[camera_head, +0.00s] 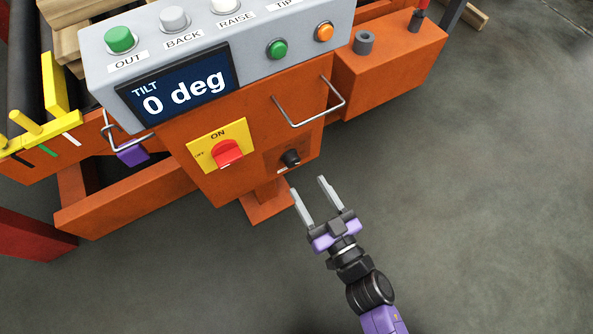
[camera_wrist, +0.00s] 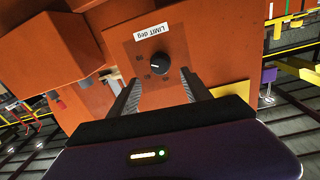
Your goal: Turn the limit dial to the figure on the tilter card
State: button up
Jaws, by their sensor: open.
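The limit dial is a small black knob (camera_head: 291,158) low on the right of the orange console front. In the wrist view the dial (camera_wrist: 159,63) shows with a light pointer line and the label "LIMIT deg" (camera_wrist: 152,31) upside down; its scale figures are too small to read. My gripper (camera_head: 310,190) is open and empty, in front of and below the dial, apart from it. In the wrist view its fingers (camera_wrist: 158,88) frame the panel on either side of the dial. I cannot make out the tilter card in either view.
A red rotary switch (camera_head: 228,152) on a yellow plate sits left of the dial. A wire handle (camera_head: 309,108) sticks out above it. The display (camera_head: 177,90) reads "TILT 0 deg". Push buttons line the grey top. Open floor (camera_head: 480,210) lies to the right.

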aim_at(294, 164)
jog(key=b+x, duration=0.1)
jog(key=x, duration=0.6)
jog(key=shift+w+a+b, duration=0.1)
jog(key=shift+w+b, duration=0.1)
jog(key=shift+b, duration=0.1)
jog(key=shift+c, duration=0.5)
grip_shut()
jog(key=shift+n, duration=0.4)
jog(key=n, duration=0.4)
jog(key=shift+n, duration=0.4)
jog(key=n, duration=0.6)
jog(key=shift+f, duration=0.1)
jog(key=shift+n, duration=0.4)
